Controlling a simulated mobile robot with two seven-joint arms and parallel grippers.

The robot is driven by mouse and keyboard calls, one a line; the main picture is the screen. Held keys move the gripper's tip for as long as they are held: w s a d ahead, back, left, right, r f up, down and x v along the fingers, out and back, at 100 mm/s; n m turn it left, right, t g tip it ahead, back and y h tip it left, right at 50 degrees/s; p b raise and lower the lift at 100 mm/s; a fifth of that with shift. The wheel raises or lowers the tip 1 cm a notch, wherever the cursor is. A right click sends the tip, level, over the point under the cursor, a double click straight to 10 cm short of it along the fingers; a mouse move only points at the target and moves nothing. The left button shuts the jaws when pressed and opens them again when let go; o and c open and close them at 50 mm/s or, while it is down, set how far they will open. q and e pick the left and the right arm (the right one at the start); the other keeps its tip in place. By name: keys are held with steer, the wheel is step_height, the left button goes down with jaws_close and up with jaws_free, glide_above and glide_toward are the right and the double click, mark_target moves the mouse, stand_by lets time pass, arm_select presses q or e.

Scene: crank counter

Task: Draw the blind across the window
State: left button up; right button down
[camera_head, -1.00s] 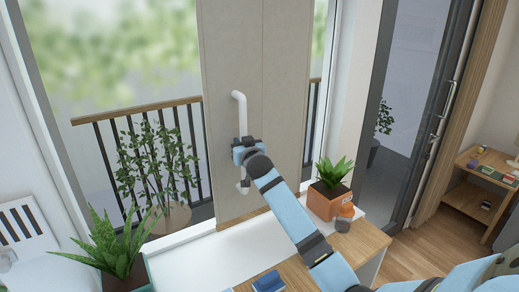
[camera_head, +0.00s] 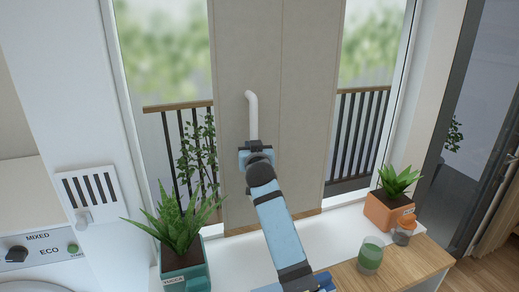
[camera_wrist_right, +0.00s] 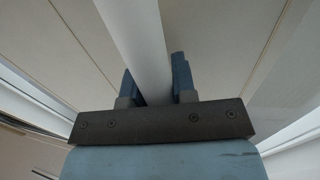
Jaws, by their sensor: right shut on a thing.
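The blind is a tall beige panel (camera_head: 300,110) hanging in front of the middle of the window (camera_head: 165,60). Glass shows on both sides of it, with a wider bare strip on the left. A white vertical handle (camera_head: 252,112) stands out from its face. My right gripper (camera_head: 257,148) is shut around the handle's lower part. The right wrist view shows the white handle (camera_wrist_right: 140,40) between the two blue fingers (camera_wrist_right: 155,88), with the beige panel (camera_wrist_right: 215,35) behind it. The handle's lower end is hidden by my arm. My left gripper is not in view.
A plant in a teal pot (camera_head: 187,279) stands left of my arm. An orange pot (camera_head: 388,214), a small jar (camera_head: 403,232) and a green glass (camera_head: 370,256) stand right. A slotted wall box (camera_head: 88,196) is on the left wall. A railing (camera_head: 360,130) shows outside.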

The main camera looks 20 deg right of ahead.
steer(key=c, duration=0.9)
jaws_free()
